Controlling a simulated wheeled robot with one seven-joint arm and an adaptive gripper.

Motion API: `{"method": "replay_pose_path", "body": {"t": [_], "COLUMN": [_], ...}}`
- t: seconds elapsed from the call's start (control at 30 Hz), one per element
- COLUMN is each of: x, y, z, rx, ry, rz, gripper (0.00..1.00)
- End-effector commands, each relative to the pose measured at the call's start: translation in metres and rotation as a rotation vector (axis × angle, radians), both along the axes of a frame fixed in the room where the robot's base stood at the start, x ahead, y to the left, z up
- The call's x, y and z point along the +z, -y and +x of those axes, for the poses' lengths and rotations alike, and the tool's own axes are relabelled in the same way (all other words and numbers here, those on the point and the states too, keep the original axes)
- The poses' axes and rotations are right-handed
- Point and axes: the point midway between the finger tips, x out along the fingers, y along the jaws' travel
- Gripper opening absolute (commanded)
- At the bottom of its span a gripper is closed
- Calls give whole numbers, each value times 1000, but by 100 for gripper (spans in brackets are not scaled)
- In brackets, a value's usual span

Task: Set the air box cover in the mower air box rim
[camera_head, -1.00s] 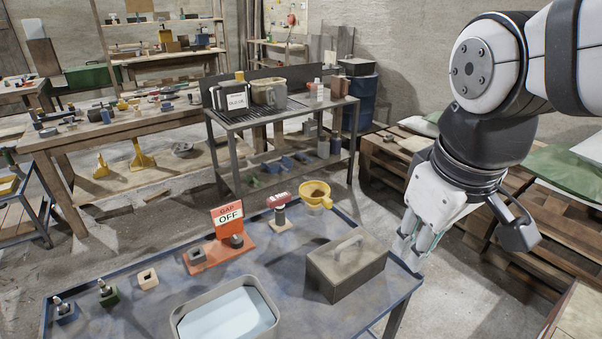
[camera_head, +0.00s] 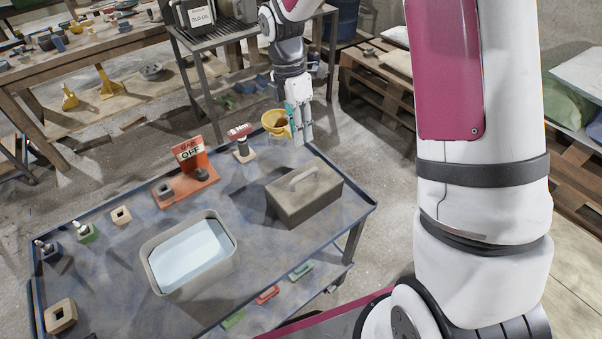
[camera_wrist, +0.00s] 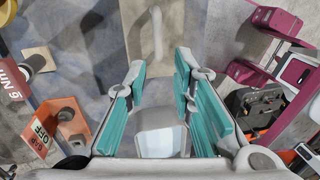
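The air box cover appears to be the grey-brown box with a bar handle (camera_head: 318,203) on the right of the blue table. Its handle also shows at the top of the wrist view (camera_wrist: 156,32). The air box rim appears to be the grey rounded open box (camera_head: 236,262) with a pale blue surface inside, left of the cover and apart from it. My gripper (camera_head: 301,136) is above the table's far edge, behind the cover and beside a yellow funnel. In the wrist view its teal-padded fingers (camera_wrist: 160,65) are spread with nothing visible held between their tips.
The yellow funnel (camera_head: 273,124), a red-topped tool on a stand (camera_head: 240,136) and an orange OFF sign (camera_head: 187,151) stand along the far edge. Small square blocks (camera_head: 121,215) are at the left. Table space in front of the rim is mostly clear. A shelf cart (camera_head: 196,62) stands behind.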

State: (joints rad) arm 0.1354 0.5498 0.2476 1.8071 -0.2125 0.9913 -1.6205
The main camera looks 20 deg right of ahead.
Motion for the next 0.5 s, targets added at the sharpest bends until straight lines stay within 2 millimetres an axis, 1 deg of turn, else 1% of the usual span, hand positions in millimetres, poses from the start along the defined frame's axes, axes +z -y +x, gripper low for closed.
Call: {"method": "replay_pose_path", "body": {"t": [0.17, 0.23, 0.5], "x": [-14, -24, -72], "y": [-1, 0, 3], "z": [0, -2, -12], "rx": [44, 44, 44], "ry": [-18, -19, -19], "rz": [12, 13, 12], "gripper": [23, 23, 23]}}
